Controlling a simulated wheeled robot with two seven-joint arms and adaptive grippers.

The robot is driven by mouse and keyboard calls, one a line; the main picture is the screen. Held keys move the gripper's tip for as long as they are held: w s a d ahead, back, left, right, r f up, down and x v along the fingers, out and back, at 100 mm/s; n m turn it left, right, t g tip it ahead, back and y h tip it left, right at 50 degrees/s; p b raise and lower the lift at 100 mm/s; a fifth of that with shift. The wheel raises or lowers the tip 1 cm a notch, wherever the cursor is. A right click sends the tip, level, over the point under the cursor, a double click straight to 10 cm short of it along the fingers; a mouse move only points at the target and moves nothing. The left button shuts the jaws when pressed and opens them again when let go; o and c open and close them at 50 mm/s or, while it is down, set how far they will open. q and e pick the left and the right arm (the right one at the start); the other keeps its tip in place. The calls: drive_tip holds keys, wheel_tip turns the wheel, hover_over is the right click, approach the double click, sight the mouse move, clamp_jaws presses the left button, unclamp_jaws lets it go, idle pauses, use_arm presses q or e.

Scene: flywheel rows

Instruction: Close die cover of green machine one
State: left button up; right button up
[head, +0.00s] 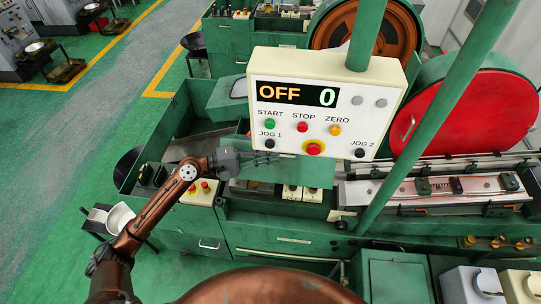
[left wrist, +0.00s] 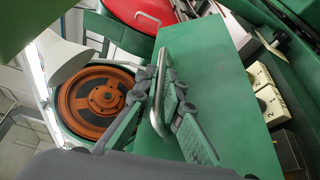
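The green machine (head: 285,240) fills the middle of the head view. A flat green cover panel (head: 305,174) stands raised at a slant, partly hidden behind the control box; in the left wrist view the panel (left wrist: 215,85) fills the middle. Its bent metal handle (left wrist: 157,95) runs between the two fingers of my left gripper (left wrist: 161,82). The fingers lie close on either side of the handle; whether they press on it is not clear. In the head view my left gripper (head: 268,158) is at the panel's left side. My right gripper is not in view.
A white control box (head: 325,75), reading OFF 0, hangs in front of the panel. A red round cover (head: 462,112) is at the right, and an orange flywheel (left wrist: 100,100) shows behind. A slanted green post (head: 440,115) crosses the right side. Green floor (head: 50,190) is open at left.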

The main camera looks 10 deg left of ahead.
use_arm(q)
drive_tip(key=o, duration=0.5)
drive_tip(key=v, duration=1.2)
drive_tip(key=shift+c, duration=0.5)
